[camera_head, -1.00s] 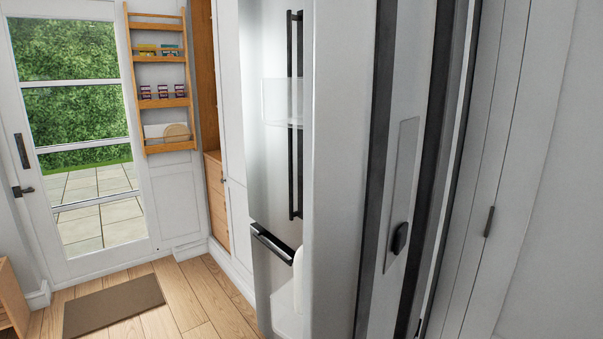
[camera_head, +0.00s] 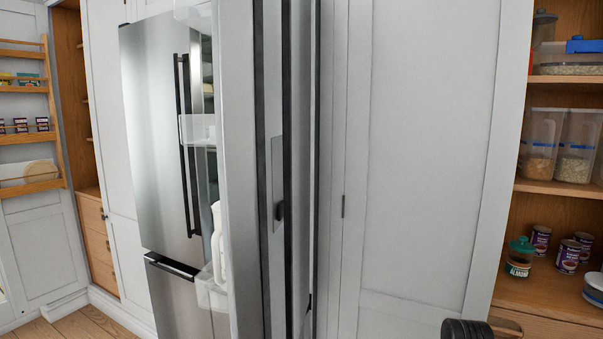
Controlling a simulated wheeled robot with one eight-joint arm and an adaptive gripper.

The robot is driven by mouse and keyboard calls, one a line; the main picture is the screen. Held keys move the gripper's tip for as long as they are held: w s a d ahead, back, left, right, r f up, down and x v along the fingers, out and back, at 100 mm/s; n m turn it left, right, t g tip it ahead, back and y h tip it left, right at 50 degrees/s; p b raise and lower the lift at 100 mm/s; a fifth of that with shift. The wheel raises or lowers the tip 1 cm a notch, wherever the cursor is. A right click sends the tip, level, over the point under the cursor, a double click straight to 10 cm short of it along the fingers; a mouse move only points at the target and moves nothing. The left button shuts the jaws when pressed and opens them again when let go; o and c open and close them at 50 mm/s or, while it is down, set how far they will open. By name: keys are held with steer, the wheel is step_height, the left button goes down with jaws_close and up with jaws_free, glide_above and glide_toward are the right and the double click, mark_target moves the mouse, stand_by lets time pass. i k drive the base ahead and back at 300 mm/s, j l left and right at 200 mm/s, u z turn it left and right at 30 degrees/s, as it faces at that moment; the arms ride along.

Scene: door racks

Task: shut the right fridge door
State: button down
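The right fridge door (camera_head: 236,150) stands open and sticks out toward me, seen nearly edge-on in the head view. Its inner side faces left, with clear shelf bins (camera_head: 198,130) and a white jug (camera_head: 218,245) in a lower bin. A narrow grey panel with a dark knob-like part (camera_head: 278,210) is on its right side. The silver left fridge door (camera_head: 155,130) looks shut, with a long black upright handle (camera_head: 187,150). A slice of the lit fridge interior shows between the doors. My gripper is not clearly in view.
A tall white cabinet panel (camera_head: 415,150) stands right of the open door. Wooden shelves with jars and cans (camera_head: 568,256) are at far right. A dark ribbed part at the bottom right may be mine. Wooden floor (camera_head: 75,322) shows at lower left.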

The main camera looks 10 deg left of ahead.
mark_target(261, 49)
steer(key=u, duration=1)
